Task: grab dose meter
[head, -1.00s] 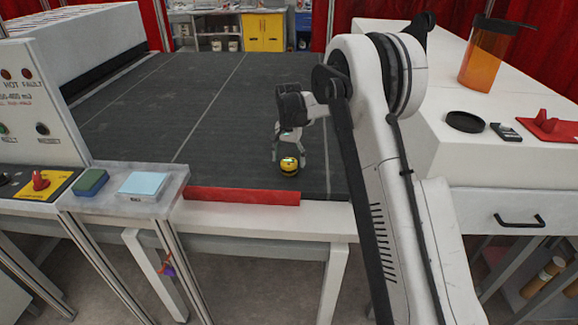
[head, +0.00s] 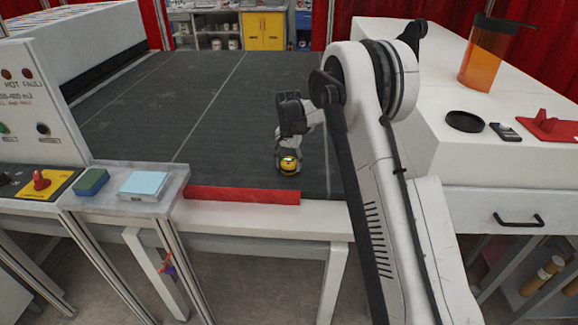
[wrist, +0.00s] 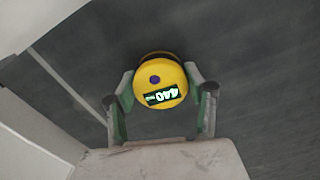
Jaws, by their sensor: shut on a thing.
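The dose meter (head: 289,165) is a small round yellow and black puck with a lit green display. It is at the near edge of the dark conveyor belt (head: 215,110), just behind the red strip. In the wrist view the dose meter (wrist: 160,82) sits between the two fingers, with its purple button and digits facing the camera. My gripper (head: 288,158) reaches down over it and is shut on it; the wrist view shows the gripper (wrist: 161,98) with a finger on each side. I cannot tell whether the meter still touches the belt.
A red strip (head: 243,195) runs along the belt's front edge. A control panel (head: 38,110) stands at left, beside a ledge with a green block (head: 91,182) and pale blue pad (head: 144,185). At right, a white counter holds an orange container (head: 485,55). The belt is otherwise clear.

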